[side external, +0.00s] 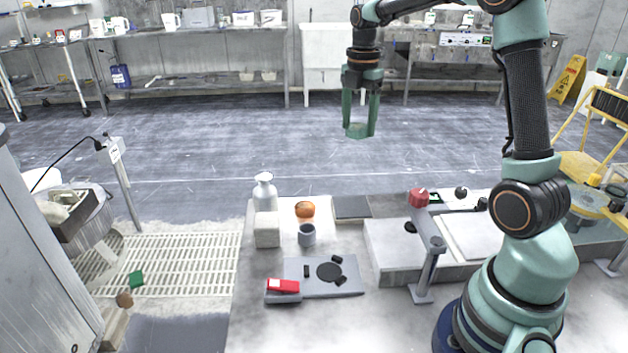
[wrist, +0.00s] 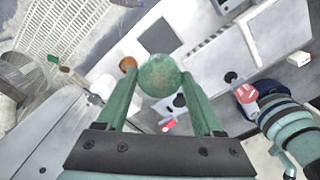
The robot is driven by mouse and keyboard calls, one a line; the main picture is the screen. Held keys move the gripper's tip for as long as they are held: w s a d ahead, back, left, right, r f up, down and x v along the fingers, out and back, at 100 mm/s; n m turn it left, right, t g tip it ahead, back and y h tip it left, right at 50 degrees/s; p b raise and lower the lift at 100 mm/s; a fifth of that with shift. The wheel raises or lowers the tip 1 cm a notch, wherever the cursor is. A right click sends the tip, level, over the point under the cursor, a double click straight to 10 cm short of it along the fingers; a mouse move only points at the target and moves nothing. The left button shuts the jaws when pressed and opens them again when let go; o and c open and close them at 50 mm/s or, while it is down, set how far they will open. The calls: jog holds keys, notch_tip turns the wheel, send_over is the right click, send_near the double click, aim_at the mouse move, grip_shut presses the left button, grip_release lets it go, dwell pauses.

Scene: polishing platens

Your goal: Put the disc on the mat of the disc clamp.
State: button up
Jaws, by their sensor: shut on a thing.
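My gripper (side external: 358,128) is raised high above the far side of the bench, well away from the clamp. Its fingers are shut on the disc (wrist: 160,75), a round, mottled green piece at the fingertips in the wrist view. In the side view the disc is small and partly hidden by the fingers. The disc clamp (side external: 350,290) is a grey plate on the bench with a round black mat (side external: 329,271), small black pads and a red lever (side external: 283,286). The mat is bare. In the wrist view the clamp lies below, partly hidden behind the disc and right finger.
Behind the clamp stand a grey cup (side external: 307,236), an orange fruit (side external: 305,209), a pale block (side external: 267,230) and a white bottle (side external: 264,192). A post with a red knob (side external: 418,197) rises to the clamp's right. The air around my gripper is clear.

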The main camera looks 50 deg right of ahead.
aim_at(352, 205)
jog(key=shift+f, duration=0.1)
notch_tip(352, 205, down, 19)
jog(key=shift+f, duration=0.2)
dwell(0.4)
jog(key=shift+f, duration=0.15)
jog(key=o, duration=1.4)
jog(key=shift+o, duration=0.2)
